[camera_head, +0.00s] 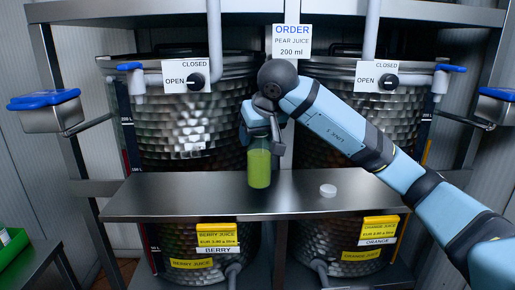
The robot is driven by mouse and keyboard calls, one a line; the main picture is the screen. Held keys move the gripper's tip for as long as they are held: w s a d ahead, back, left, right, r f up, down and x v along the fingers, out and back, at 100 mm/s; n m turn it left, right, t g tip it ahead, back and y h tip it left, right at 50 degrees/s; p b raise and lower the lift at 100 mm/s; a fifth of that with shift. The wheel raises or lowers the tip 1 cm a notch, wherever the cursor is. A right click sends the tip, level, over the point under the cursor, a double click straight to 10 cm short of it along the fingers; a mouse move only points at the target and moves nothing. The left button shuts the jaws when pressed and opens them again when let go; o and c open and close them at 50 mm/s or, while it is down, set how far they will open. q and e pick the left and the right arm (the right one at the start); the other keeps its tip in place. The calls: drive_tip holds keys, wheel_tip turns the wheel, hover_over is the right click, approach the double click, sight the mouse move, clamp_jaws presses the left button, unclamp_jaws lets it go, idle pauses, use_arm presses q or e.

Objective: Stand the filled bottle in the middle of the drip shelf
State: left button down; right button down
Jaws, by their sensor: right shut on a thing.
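The bottle (259,166) holds green liquid and is upright at about the middle of the metal drip shelf (160,200). My right gripper (268,133) comes down from above and is shut on the bottle's upper part, hiding its neck and top. The bottle's base shows against the shelf top; I cannot tell whether it touches it. A white cap (328,190) lies on the shelf to the right of the bottle. My left gripper is not in view.
Two steel tanks (180,130) (392,122) stand behind the shelf, each with an open/closed knob. An order sign (292,41) reads pear juice, 200 ml. Blue-lidded boxes (50,113) (497,106) stick out at both sides. The shelf's left part is clear.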

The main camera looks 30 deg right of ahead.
sight(257, 148)
drive_tip(key=shift+f, duration=1.7)
drive_tip(key=shift+c, duration=1.7)
unclamp_jaws()
drive_tip(key=shift+f, duration=0.1)
drive_tip(key=v, duration=1.2)
